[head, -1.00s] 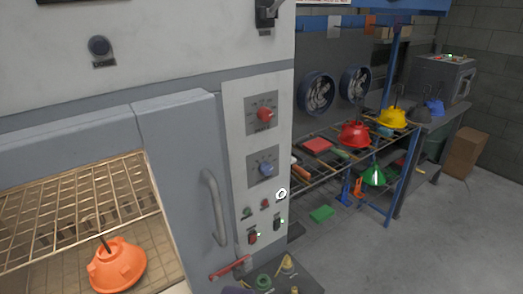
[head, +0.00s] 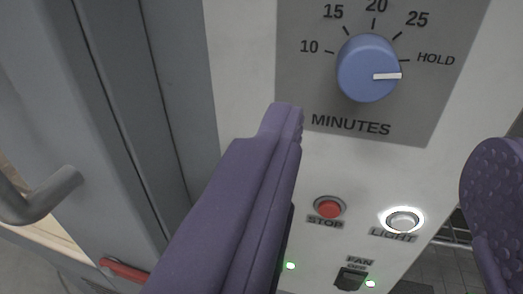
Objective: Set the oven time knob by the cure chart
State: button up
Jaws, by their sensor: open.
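The blue time knob (head: 368,68) is on a grey plate (head: 300,95) marked MINUTES on the oven's front panel, at the upper right of the view. Its white pointer line points right, just below the HOLD mark. The scale also shows 10, 15, 20 and 25. My gripper (head: 400,140) is open, with its purple fingers apart. The left finger's tip is just below and left of the knob; the right finger is at the right edge. Neither finger appears to touch the knob. The cure chart is not in view.
Below the plate are a red STOP button (head: 329,207), a lit LIGHT button (head: 403,221) and a FAN switch (head: 350,278). The grey oven door handle (head: 45,198) sticks out at the left. A red lever (head: 125,270) is at the lower left.

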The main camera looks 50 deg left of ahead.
aim_at(367, 82)
jog(key=b+x, duration=0.1)
jog(key=x, duration=0.4)
jog(key=shift+w+a+f, duration=0.15)
jog(key=shift+w+a, duration=0.1)
jog(key=shift+a, duration=0.1)
jog(key=shift+w+a, duration=0.35)
jog(key=shift+w, duration=0.2)
jog(key=c, duration=1)
